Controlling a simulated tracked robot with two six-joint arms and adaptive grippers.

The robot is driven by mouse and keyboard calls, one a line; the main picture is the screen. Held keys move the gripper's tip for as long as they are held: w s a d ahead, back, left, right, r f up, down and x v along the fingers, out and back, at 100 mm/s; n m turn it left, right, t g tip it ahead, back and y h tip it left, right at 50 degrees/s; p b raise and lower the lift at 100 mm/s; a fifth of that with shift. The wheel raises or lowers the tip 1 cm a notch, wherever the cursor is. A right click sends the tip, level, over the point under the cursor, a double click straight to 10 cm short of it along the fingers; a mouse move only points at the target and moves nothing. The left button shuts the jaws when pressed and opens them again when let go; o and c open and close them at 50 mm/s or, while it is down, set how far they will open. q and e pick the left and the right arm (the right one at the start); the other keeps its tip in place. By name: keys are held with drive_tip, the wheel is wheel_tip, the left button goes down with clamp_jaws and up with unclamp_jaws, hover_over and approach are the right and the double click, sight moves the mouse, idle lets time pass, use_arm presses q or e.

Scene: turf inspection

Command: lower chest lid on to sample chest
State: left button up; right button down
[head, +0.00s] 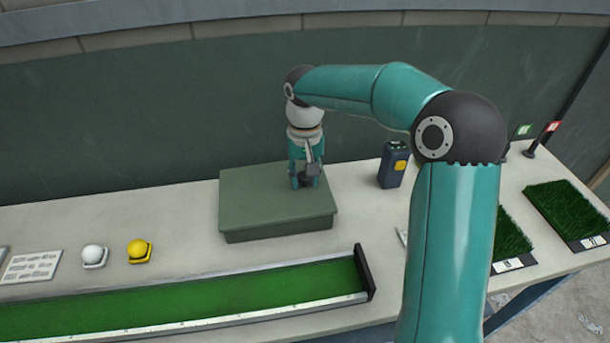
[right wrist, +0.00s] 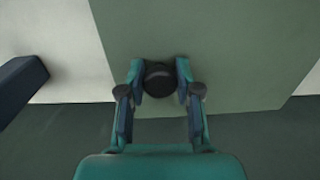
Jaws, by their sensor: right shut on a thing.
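The green chest lid (head: 260,190) is a flat, box-like cover seen on the white table in the head view. It covers the spot where the sample chest would show, and I cannot make out the chest apart from it. My right gripper (head: 306,181) points down over the right part of the lid and is shut on its dark round knob. In the right wrist view the gripper (right wrist: 160,85) has its fingers on both sides of the black knob (right wrist: 159,79), with the green lid top (right wrist: 215,45) behind it. My left gripper is not in view.
A dark blue device with a yellow button (head: 393,165) stands right of the lid. A green turf channel (head: 190,302) runs in front. A white ball (head: 93,256) and a yellow ball (head: 138,249) sit at left. Turf samples (head: 568,212) lie at right. A dark wall stands behind.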

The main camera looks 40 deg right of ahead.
drive_tip(key=c, duration=0.7)
unclamp_jaws()
wheel_tip(320, 180, up, 12)
drive_tip(key=shift+s+d+f, duration=0.1)
